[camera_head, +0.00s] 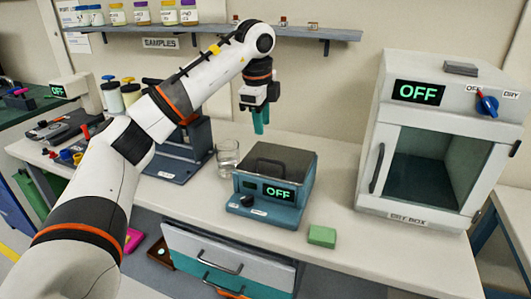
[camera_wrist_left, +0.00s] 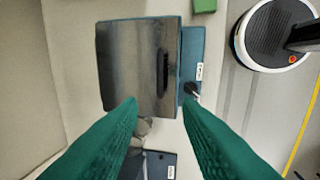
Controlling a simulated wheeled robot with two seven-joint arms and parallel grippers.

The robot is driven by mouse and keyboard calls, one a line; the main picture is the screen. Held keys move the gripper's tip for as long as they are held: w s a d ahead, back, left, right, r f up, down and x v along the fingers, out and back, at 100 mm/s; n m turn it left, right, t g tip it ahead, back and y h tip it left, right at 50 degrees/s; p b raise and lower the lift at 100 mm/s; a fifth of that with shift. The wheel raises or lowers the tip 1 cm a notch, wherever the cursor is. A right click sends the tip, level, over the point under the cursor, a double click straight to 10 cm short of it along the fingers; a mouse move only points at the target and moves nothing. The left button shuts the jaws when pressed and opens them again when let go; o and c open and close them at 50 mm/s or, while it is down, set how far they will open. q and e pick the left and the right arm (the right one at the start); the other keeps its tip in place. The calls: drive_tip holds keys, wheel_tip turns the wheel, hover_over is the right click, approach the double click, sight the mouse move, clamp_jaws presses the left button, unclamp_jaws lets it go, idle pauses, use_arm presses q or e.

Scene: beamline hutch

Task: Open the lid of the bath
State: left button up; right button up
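The bath (camera_head: 265,210) is a blue box with a green OFF display and a dark knob on its front, standing on the bench. Its dark lid (camera_head: 289,163) lies shut on top, with a dark handle (camera_head: 268,165) near the front. The left wrist view shows the lid (camera_wrist_left: 130,65) from above, with the handle (camera_wrist_left: 163,72) along its right part. My left gripper (camera_head: 259,130) is above the bath's back edge, fingers pointing down. Its teal fingers (camera_wrist_left: 160,104) are apart and empty, and do not appear to touch the lid. My right gripper is out of view.
A clear glass beaker (camera_head: 228,155) stands left of the bath. A green block (camera_head: 322,236) lies to its front right. The dry box (camera_head: 446,130) stands to the right. A shelf (camera_head: 330,34) with jars runs along the wall above. Bench between bath and dry box is clear.

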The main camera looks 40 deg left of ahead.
sight(266, 161)
use_arm(q)
drive_tip(key=f, duration=0.3)
drive_tip(key=w+f, duration=0.1)
drive_tip(key=f, duration=0.3)
drive_tip(key=w+f, duration=0.1)
drive_tip(key=f, duration=0.2)
drive_tip(key=shift+w+a+f+p, duration=0.1)
drive_tip(key=shift+a+f+p, duration=0.1)
drive_tip(key=shift+f+p, duration=0.2)
drive_tip(key=shift+c, duration=0.4)
clamp_jaws()
